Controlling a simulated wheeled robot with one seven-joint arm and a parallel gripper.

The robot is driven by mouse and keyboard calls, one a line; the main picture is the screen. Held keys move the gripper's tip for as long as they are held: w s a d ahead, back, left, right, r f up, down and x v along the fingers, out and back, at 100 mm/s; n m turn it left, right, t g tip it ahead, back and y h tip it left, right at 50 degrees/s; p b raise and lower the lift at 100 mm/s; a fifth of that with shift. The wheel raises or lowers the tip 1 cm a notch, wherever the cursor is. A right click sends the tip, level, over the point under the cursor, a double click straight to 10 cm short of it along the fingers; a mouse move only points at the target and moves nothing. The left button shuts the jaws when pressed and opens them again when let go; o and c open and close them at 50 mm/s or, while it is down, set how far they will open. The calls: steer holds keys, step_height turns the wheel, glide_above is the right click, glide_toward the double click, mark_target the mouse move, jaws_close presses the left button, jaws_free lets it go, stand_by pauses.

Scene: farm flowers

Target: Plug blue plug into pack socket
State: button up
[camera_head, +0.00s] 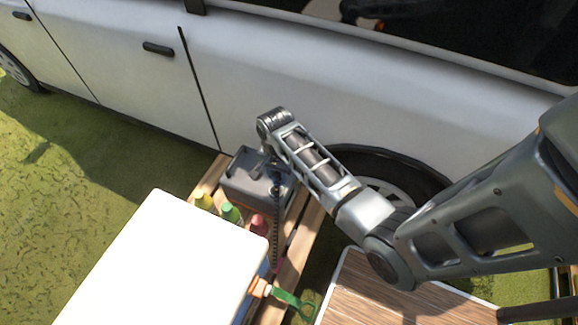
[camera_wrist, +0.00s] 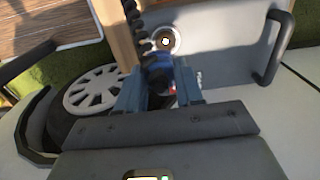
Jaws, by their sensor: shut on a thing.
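The pack is a grey box (camera_head: 248,186) on a wooden slatted surface beside the van; its grey face (camera_wrist: 222,47) fills the upper right of the wrist view. A round, light-rimmed socket (camera_wrist: 165,41) shows on that face. My gripper (camera_wrist: 161,84) is shut on the dark blue plug (camera_wrist: 158,76), just below the socket in the wrist view. The plug is partly hidden between the fingers, and I cannot tell whether it touches the socket. A black coiled cable (camera_wrist: 134,24) runs up beside it. In the head view my gripper is largely hidden by the wrist.
A white box lid (camera_head: 165,265) stands in front of the pack. Bottles with yellow, green (camera_head: 231,212) and red caps stand between them. A green-handled tool (camera_head: 293,299) lies right of the white box. The van (camera_head: 300,80) is close behind; a brown-topped table (camera_head: 390,295) is at right.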

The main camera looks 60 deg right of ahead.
mark_target(276, 182)
steer(key=shift+w+a+r, duration=0.1)
steer(key=shift+w+r, duration=0.2)
steer(key=shift+w, duration=0.2)
steer(key=shift+f, duration=0.2)
step_height(276, 182, down, 5)
steer(key=b, duration=0.5)
steer(key=shift+f+b, duration=0.2)
steer(key=shift+b, duration=0.2)
steer(key=shift+p, duration=0.85)
stand_by(1.6)
steer(key=shift+f+b, duration=0.35)
steer(key=shift+f, duration=0.2)
stand_by(0.5)
steer(key=o, duration=1.1)
